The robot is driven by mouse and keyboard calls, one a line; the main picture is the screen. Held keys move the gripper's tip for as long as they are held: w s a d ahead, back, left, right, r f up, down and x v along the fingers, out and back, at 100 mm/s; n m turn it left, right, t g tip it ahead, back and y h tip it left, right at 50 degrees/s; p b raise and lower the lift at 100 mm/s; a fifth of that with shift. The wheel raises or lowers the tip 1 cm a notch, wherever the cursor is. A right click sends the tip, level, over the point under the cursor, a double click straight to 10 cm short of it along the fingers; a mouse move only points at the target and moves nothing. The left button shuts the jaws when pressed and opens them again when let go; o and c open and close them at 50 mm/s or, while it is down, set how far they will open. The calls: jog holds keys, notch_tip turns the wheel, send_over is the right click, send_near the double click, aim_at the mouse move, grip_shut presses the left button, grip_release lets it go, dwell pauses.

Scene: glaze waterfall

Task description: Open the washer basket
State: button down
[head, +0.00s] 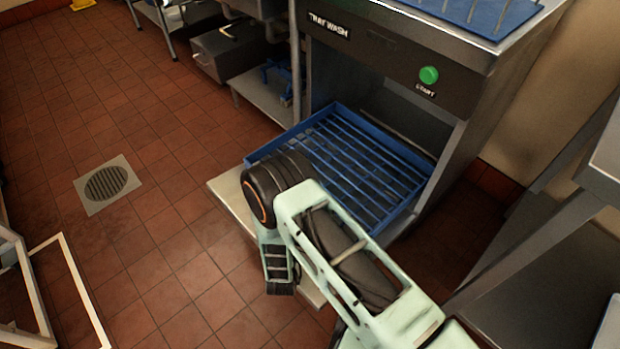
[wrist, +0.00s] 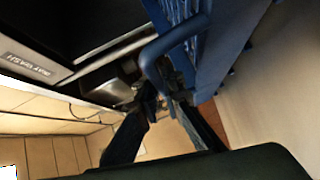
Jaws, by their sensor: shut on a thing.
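The blue slatted washer basket (head: 375,165) sits low in the tray washer (head: 400,60), its near part out past the front opening. In the wrist view the basket's blue side (wrist: 215,60) carries a bent blue handle (wrist: 152,58). My gripper (wrist: 165,100) is shut on the handle, its two dark fingers on either side of the bar's lower end. In the head view my arm covers the basket's near edge and hides the gripper and handle.
A pale shelf or lowered door (head: 232,200) lies under the basket. A green start button (head: 428,75) is on the washer's front. A steel table (head: 560,240) stands at right.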

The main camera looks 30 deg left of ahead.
jog(key=shift+s+a, duration=0.25)
jog(key=shift+s, duration=0.45)
jog(key=shift+s+a, duration=0.25)
jog(key=shift+s, duration=0.5)
jog(key=shift+s+a, duration=0.25)
jog(key=shift+s, duration=0.45)
jog(key=c, duration=2.1)
grip_release()
jog(key=v, duration=1.2)
